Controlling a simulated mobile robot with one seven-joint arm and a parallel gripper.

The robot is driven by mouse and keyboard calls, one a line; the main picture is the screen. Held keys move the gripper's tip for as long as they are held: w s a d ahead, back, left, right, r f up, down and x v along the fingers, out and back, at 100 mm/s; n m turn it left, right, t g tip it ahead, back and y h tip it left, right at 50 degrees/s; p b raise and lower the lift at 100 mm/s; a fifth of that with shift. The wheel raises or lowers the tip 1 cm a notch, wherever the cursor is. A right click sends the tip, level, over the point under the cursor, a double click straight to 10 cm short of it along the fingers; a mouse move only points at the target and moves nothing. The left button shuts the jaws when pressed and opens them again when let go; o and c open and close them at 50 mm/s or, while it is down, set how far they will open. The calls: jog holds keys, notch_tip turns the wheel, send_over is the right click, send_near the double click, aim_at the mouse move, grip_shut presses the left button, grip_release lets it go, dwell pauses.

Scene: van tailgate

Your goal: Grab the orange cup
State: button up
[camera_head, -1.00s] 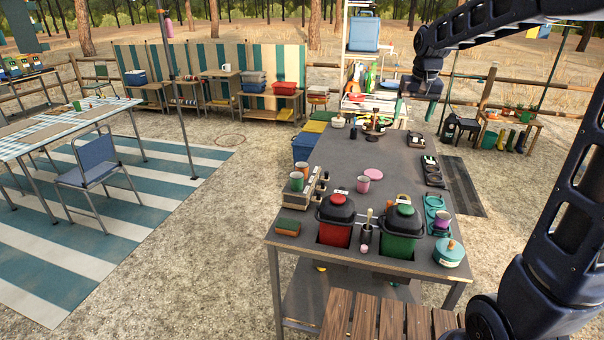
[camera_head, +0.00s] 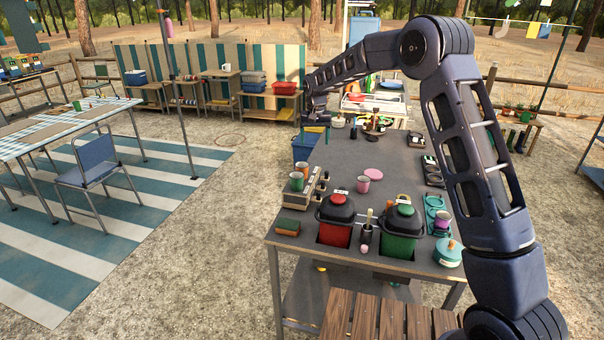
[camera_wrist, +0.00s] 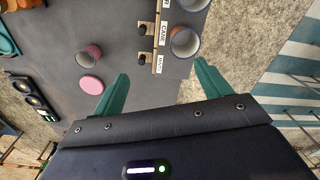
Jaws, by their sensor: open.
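My gripper (camera_wrist: 160,82) is open and empty. Its two teal fingers are spread, and the orange cup lies beyond the tips, nearer the right finger. In the head view my gripper (camera_head: 315,130) is over the table's far left edge, behind the cup and apart from it.
A pink mug (camera_head: 363,184) and pink disc (camera_head: 373,174) lie right of the cups. A red-bodied pot (camera_head: 335,234) and green-bodied pot (camera_head: 398,242) stand at the front. The labelled unit (camera_wrist: 160,36) adjoins the orange cup. The table's middle (camera_head: 345,160) is largely clear.

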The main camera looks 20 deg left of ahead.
send_near(302, 170)
jog(key=w+a, duration=0.1)
jog(key=w, duration=0.2)
notch_tip(302, 170, down, 12)
jog(key=shift+r, duration=0.2)
jog(key=c, duration=1.1)
